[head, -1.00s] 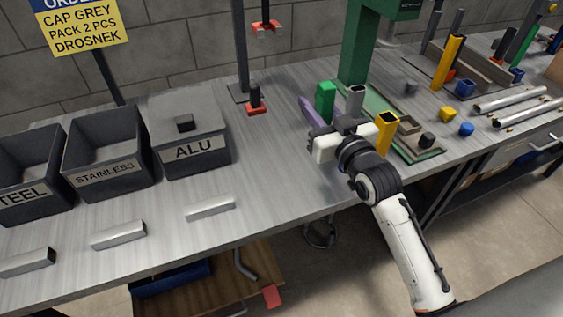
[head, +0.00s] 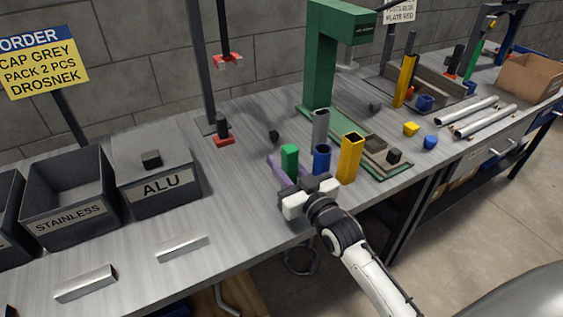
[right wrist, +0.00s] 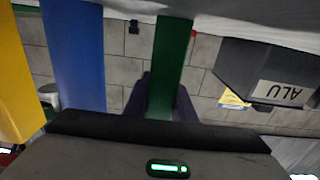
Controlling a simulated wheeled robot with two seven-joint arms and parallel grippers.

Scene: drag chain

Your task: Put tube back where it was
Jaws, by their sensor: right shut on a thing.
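My right gripper (head: 291,176) is shut on a green tube (head: 289,160), which stands upright between its purple fingers. In the right wrist view the green tube (right wrist: 170,65) runs between the two fingers. Beside it are three more upright tubes: a blue tube (head: 321,160), a grey tube (head: 320,128) and a yellow tube (head: 350,160). The blue tube (right wrist: 75,60) and yellow tube (right wrist: 12,85) also show in the right wrist view. The green tube's lower end is hidden by the gripper in the head view. My left gripper is out of view.
A green press (head: 320,60) stands behind the tubes. A red-based black part (head: 222,132) and a small dark cap (head: 273,136) lie between. Bare bench (head: 235,185) is left of my gripper.

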